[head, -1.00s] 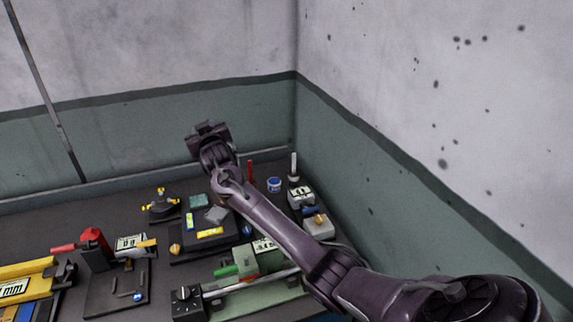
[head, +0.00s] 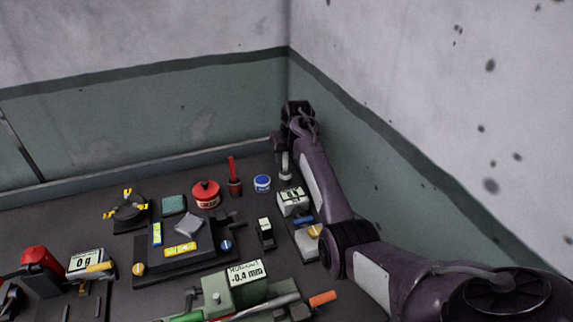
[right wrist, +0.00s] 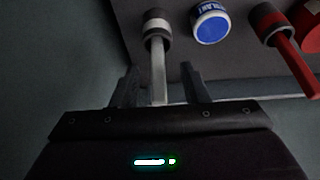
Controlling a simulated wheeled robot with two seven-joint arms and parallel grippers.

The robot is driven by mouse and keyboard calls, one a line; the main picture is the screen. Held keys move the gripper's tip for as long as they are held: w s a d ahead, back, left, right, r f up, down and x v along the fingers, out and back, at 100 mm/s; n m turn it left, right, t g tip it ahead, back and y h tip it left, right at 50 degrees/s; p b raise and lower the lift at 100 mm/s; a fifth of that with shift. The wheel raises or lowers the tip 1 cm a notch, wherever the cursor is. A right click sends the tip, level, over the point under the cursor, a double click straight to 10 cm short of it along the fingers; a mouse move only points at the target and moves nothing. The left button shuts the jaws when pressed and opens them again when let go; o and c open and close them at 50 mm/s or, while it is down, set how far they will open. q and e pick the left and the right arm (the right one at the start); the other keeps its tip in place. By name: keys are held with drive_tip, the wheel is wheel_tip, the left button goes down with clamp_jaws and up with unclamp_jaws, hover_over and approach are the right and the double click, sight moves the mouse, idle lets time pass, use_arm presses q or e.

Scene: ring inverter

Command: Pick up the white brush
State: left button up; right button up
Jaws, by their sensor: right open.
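The white brush (head: 286,168) stands upright near the back right corner of the bench, with its pale handle up and a dark band with a white stripe at its lower part. It also shows in the right wrist view (right wrist: 157,62), where its handle reaches in between the two fingers. My right gripper (right wrist: 162,84) is open, with one finger on each side of the handle. I cannot tell whether either finger touches it. In the head view the right gripper (head: 282,145) is right at the top of the brush and hides the handle's upper end. My left gripper is out of view.
Left of the brush stand a blue-lidded jar (head: 262,183), a red brush (head: 235,178) and a red tin (head: 206,194). A white display box (head: 293,202) is in front. The green wall (head: 365,135) is close on the right.

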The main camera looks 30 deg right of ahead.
sight(286, 158)
drive_tip(key=x, duration=0.2)
drive_tip(key=shift+w+d+f+p, duration=0.2)
drive_tip(key=shift+p, duration=0.2)
drive_tip(key=shift+x, duration=1)
drive_tip(key=shift+c, duration=0.4)
drive_tip(key=c, duration=0.5)
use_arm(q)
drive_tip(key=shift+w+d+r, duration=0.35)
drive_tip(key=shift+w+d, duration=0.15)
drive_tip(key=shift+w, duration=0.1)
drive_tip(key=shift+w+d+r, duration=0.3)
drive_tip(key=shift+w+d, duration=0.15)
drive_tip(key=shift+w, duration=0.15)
use_arm(e)
clamp_jaws()
